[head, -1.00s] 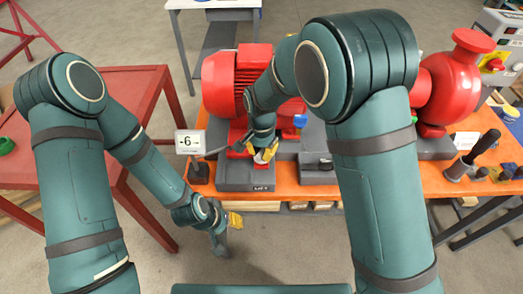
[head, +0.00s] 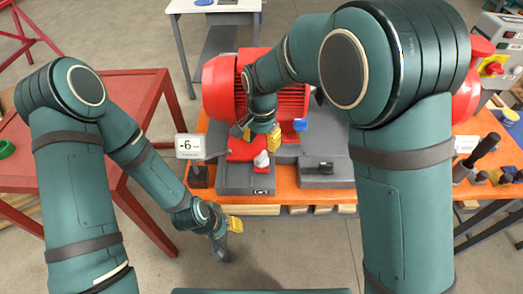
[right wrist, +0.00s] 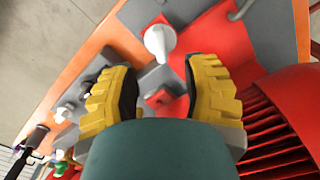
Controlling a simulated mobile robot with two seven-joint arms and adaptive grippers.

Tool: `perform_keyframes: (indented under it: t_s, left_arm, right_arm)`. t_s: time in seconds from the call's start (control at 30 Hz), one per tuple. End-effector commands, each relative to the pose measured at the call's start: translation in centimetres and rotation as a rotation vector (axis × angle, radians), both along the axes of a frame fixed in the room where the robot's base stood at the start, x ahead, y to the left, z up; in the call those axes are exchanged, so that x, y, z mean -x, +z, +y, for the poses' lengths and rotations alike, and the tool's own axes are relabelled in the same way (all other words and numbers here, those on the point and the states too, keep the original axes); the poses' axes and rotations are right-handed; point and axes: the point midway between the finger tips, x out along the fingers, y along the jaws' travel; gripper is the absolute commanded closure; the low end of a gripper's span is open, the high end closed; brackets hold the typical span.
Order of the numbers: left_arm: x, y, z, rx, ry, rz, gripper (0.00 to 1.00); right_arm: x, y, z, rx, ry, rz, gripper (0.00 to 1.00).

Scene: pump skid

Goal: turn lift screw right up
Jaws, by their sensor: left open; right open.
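A white pointed knob (head: 262,159), which looks like the lift screw's handle, stands on a grey block labelled LIFT (head: 236,180), by the motor's red foot (head: 243,150). The knob also shows in the right wrist view (right wrist: 159,42), beyond the fingertips. My right gripper (head: 262,136) is open and empty, just behind and above the knob, apart from it. Its two yellow-padded fingers (right wrist: 161,85) are spread in the right wrist view. The screw's thread is hidden. My left gripper (head: 228,234) is open and empty, low in front of the orange bench.
The finned red motor (head: 220,88) stands behind the block. A display reading about -6 (head: 189,145) stands at left. A blue cap (head: 300,125) and a second grey block (head: 325,182) are to the right. A red table (head: 95,115) is at far left.

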Motion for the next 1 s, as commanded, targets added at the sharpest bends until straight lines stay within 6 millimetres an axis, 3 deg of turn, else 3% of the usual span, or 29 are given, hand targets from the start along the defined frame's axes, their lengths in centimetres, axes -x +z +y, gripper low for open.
perform_keyframes:
  t_s: [0.1, 0.3, 1.0]
  left_arm:
    - [0.0, 0.0, 0.0, 0.0, 0.0, 0.0, 0.53]
    - [0.0, 0.0, 0.0, 0.0, 0.0, 0.0, 0.53]
    - [0.0, 0.0, 0.0, 0.0, 0.0, 0.0, 0.53]
  right_arm:
    - [-0.1, 2.4, 0.0, -0.002, 0.0, -0.002, 0.54]
    - [0.0, 4.7, 0.0, -0.001, -0.001, -0.001, 0.54]
    - [0.0, 5.2, 0.0, 0.0, -0.001, 0.001, 0.54]
